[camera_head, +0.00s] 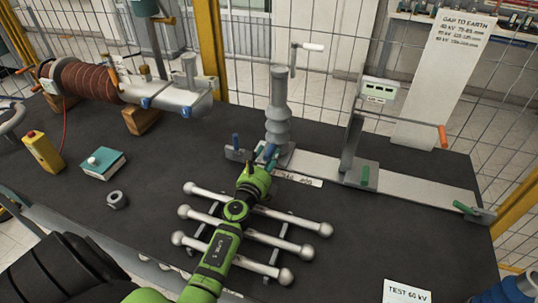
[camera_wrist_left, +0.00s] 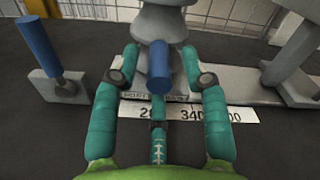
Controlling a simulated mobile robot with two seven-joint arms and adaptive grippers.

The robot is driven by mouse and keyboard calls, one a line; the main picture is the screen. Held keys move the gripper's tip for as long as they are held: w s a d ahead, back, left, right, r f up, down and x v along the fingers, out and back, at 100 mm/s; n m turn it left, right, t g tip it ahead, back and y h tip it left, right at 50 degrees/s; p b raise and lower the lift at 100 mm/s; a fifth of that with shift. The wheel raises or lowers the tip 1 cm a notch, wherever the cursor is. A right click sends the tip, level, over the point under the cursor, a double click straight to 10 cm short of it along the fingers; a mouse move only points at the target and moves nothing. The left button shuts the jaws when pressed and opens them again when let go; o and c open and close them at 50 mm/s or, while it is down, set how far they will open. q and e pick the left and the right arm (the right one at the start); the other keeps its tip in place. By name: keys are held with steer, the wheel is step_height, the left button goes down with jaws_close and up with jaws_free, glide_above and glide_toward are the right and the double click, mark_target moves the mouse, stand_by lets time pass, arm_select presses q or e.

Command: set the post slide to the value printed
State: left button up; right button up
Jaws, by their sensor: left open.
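The grey ribbed post (camera_head: 279,112) stands on its slide at the left part of a flat metal rail (camera_head: 412,187). A blue handle (camera_wrist_left: 160,68) sticks out from the foot of the post. My left gripper (camera_head: 266,160) is at that foot. In the left wrist view its green fingers (camera_wrist_left: 160,76) are open, one on each side of the blue handle, with gaps visible. A white scale (camera_wrist_left: 235,114) lies along the rail; "340" is legible, other figures are partly hidden by the handle and fingers. A card (camera_head: 405,292) reads "TEST 60 kV". My right gripper is not in view.
A sign (camera_head: 452,45) headed "GAP TO EARTH" lists kV and mm. Another blue-handled clamp (camera_wrist_left: 42,45) is left of the post. An upright with a meter (camera_head: 380,92) stands right. Ball-ended rods (camera_head: 308,250) lie under my arm. A teal box (camera_head: 103,162) sits left.

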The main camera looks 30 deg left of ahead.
arm_select(q)
steer(key=shift+w+a, duration=0.1)
steer(key=shift+w, duration=0.45)
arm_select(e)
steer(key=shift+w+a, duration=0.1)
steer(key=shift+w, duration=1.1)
arm_select(q)
jaws_close()
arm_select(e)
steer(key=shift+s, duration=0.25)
arm_select(q)
steer(key=d, duration=0.2)
steer(key=w+d, duration=0.1)
steer(key=d, duration=0.3)
steer(key=shift+w, duration=0.25)
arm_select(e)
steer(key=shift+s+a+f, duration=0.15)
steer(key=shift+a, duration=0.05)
arm_select(q)
steer(key=shift+a, duration=0.1)
jaws_free()
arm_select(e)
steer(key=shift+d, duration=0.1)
